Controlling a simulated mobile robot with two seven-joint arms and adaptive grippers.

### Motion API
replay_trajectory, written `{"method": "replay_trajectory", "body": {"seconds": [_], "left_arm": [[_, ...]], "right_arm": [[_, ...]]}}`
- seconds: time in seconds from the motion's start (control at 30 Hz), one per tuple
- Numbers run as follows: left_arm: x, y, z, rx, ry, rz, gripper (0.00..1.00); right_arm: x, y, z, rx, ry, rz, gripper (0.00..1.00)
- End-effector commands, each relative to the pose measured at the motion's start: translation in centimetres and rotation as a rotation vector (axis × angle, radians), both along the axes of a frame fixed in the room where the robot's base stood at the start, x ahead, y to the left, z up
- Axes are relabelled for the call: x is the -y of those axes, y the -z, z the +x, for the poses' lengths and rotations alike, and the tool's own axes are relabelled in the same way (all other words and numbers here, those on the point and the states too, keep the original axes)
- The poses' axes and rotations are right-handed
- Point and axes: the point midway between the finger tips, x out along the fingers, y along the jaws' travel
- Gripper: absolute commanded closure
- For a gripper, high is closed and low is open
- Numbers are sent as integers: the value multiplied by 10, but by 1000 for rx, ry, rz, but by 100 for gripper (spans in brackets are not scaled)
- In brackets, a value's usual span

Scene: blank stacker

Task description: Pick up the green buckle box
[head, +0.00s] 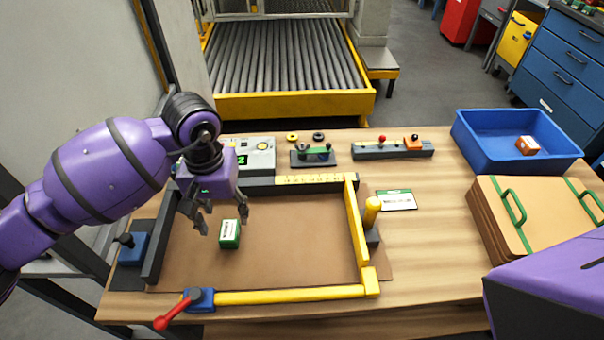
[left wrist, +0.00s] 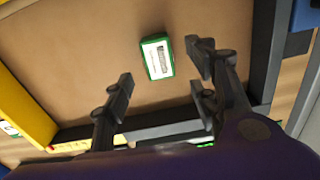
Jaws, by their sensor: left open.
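The green buckle box (head: 229,234), a small green box with a white label on top, lies on the brown board (head: 290,262) inside the black and yellow frame. In the left wrist view the green box (left wrist: 157,58) lies beyond the fingertips, between their lines but closer to the right-hand finger. My left gripper (head: 224,220) is open and empty, above and just behind the box. Its fingers (left wrist: 160,72) also show in the left wrist view, spread apart and not visibly touching the box. My right gripper is not in view.
A yellow bar (head: 355,225) and black bars (head: 156,240) edge the board. A red-handled clamp (head: 190,303) is at the front left. A blue bin (head: 490,150) with an orange box (head: 527,145) and stacked brown panels (head: 500,215) stand at right. The board's right half is clear.

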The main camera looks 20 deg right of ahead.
Motion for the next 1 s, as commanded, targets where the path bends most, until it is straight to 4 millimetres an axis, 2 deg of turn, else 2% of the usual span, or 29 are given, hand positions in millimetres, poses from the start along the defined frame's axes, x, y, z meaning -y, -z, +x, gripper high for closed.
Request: {"method": "replay_trajectory", "body": {"seconds": [0.23, 0.4, 0.67, 1.0], "left_arm": [[-2, 31, -6, -2, -3, -2, 47], [-1, 52, -6, -1, -2, -4, 47], [-2, 56, -6, 0, -2, -4, 47], [-2, 55, -6, -1, -2, -4, 90]], "right_arm": [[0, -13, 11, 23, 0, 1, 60], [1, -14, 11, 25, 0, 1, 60], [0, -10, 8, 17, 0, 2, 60], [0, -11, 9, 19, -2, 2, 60]]}}
